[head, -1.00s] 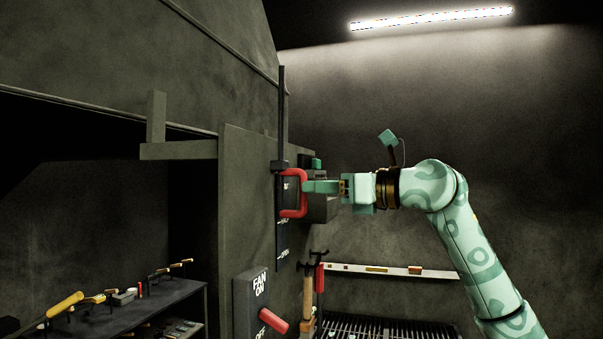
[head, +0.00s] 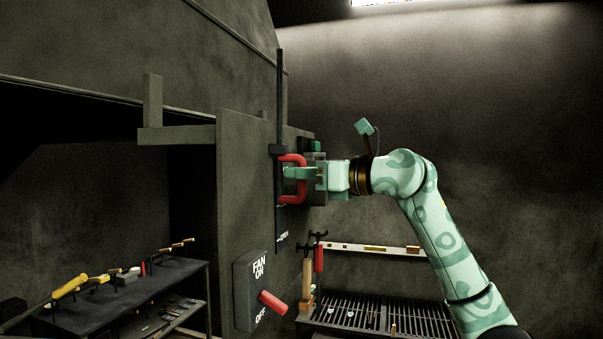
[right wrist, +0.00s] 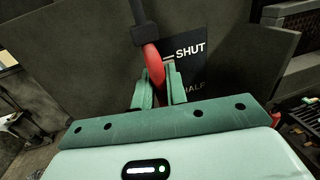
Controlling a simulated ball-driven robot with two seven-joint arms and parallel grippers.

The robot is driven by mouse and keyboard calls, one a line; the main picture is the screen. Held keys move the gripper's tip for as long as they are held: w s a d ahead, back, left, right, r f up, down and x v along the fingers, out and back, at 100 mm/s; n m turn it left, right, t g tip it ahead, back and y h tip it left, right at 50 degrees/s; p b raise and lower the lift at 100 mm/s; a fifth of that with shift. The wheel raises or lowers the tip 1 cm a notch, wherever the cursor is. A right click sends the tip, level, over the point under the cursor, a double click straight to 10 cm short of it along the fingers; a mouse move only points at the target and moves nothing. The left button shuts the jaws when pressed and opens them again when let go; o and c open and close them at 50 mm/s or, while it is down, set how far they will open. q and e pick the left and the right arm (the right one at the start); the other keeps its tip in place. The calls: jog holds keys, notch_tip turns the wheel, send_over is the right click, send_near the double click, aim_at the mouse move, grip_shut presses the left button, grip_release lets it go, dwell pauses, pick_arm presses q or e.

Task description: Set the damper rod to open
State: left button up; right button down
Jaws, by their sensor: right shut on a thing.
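The damper rod (head: 281,95) is a dark upright rod on the side panel, with a red loop handle (head: 301,198) below a dark collar. My right gripper (head: 290,173) is shut on the red handle, reaching in from the right. In the right wrist view the red handle (right wrist: 153,62) lies between the fingers (right wrist: 157,85). The label plate behind it (right wrist: 190,65) reads SHUT near the handle's upper part and HALF lower down. In the head view the OPEN mark (head: 283,237) shows below the handle. My left gripper is not in view.
A fan switch box (head: 250,295) with a red lever (head: 272,302) is below the rod. Tools hang right of it over a slatted grate (head: 380,318). A dark shelf with tools (head: 120,300) stands at lower left. The space below the handle looks clear.

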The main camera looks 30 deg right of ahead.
notch_tip(320, 180, down, 15)
jog(key=b, duration=1)
jog(key=shift+r, duration=0.2)
jog(key=shift+a, duration=0.1)
jog(key=c, duration=1.5)
grip_release()
jog(key=shift+s+d, duration=0.15)
jog(key=shift+d, duration=0.05)
